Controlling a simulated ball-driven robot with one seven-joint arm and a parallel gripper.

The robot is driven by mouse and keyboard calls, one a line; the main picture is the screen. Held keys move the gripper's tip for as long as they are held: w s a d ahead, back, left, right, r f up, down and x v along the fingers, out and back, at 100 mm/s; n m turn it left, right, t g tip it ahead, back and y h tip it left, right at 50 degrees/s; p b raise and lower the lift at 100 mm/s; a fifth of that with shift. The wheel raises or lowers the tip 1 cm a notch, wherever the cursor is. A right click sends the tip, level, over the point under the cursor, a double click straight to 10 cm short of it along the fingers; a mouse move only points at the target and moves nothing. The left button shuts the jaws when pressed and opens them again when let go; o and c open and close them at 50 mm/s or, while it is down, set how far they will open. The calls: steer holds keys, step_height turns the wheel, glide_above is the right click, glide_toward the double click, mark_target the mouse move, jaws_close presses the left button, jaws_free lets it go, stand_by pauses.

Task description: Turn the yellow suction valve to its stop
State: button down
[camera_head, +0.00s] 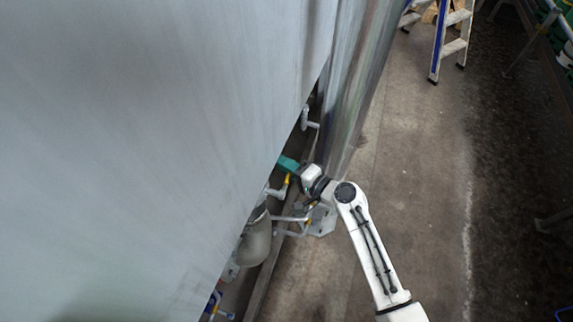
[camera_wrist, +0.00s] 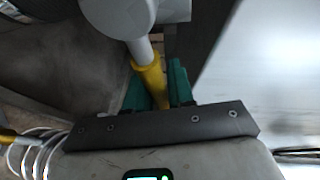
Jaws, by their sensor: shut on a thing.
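The yellow suction valve handle (camera_wrist: 152,78) shows in the wrist view as a yellow sleeve on a light grey stem that comes down from a grey round body (camera_wrist: 118,15). My gripper (camera_wrist: 158,88) has its two green fingers on either side of the yellow sleeve and is shut on it. In the head view my gripper (camera_head: 287,164) reaches in under the edge of the large grey tank, and a small yellow part of the handle (camera_head: 287,179) shows just below the green fingers. The lower end of the handle is hidden by my gripper.
The large grey tank wall (camera_head: 150,120) fills the left of the head view. A shiny metal column (camera_head: 360,90) stands just behind my gripper. A grey pipe elbow (camera_head: 256,240) and thin pipes lie in front of it. Open floor (camera_head: 420,150) lies to the right; a stepladder (camera_head: 452,40) stands far back.

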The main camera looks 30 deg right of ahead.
steer(key=shift+f, duration=0.1)
steer(key=shift+s+a+f+m+g+y+p, duration=0.85)
steer(key=shift+f+m+g+p, duration=0.4)
steer(key=shift+m, duration=0.6)
steer(key=shift+s+a+f+m+g+y+p, duration=0.7)
steer(key=shift+s+a+f+m+g+p, duration=0.35)
steer(key=shift+f+m+p, duration=0.55)
steer(key=shift+s+a+f+m+g+y+p, duration=0.75)
steer(key=shift+s+a+f+m+g+p, duration=0.4)
steer(key=shift+m, duration=0.9)
steer(key=shift+w+d+f, duration=0.15)
steer(key=shift+d, duration=0.1)
steer(key=c, duration=1.1)
jaws_free()
steer(key=p+v, duration=0.1)
steer(key=v, duration=1)
